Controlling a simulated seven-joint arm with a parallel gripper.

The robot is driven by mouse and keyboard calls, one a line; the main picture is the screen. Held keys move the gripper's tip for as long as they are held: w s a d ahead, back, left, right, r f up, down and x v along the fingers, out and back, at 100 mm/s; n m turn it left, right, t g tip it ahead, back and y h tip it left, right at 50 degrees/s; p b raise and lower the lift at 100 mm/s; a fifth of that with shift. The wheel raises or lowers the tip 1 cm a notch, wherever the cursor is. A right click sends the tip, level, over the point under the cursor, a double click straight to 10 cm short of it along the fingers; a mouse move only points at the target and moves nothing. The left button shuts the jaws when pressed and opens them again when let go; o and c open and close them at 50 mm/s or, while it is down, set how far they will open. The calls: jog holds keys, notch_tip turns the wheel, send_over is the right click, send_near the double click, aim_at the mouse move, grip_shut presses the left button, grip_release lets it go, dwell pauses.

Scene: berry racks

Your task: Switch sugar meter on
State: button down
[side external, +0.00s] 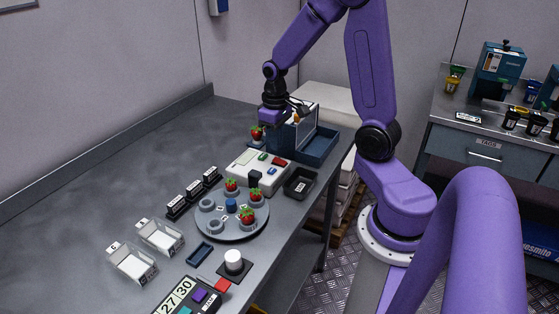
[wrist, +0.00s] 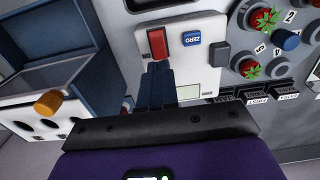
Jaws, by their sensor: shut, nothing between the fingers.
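The sugar meter is a white box (side external: 240,181), also in the wrist view (wrist: 206,78). Its red switch (wrist: 158,42) sits beside a blue ZERO button (wrist: 191,38), with a dark grey block (wrist: 220,52) further right. Its small pale display (wrist: 189,92) looks blank. The red switch also shows in the side view (side external: 280,162). My gripper (wrist: 158,66) is shut and empty, its fingertips just short of the red switch in the wrist view; I cannot tell whether they touch. In the side view my gripper (side external: 273,119) is above the back of the bench, its fingers mostly hidden.
A grey round plate (side external: 225,226) with several strawberries in cups stands in front of the meter. A dark tray (side external: 300,183) is right of it.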

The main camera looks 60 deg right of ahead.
aim_at(276, 159)
jog(key=shift+r, duration=1.65)
jog(key=s+a+r+n, duration=0.1)
jog(key=s+a+n, duration=0.3)
jog(key=s+a, duration=0.3)
jog(key=s+a+r+n, duration=0.2)
jog(key=s+a+n, duration=0.3)
jog(key=a, duration=0.5)
jog(key=s+a+n, duration=0.2)
jog(key=s+n, duration=0.1)
jog(key=s, duration=0.5)
jog(key=shift+n, duration=0.3)
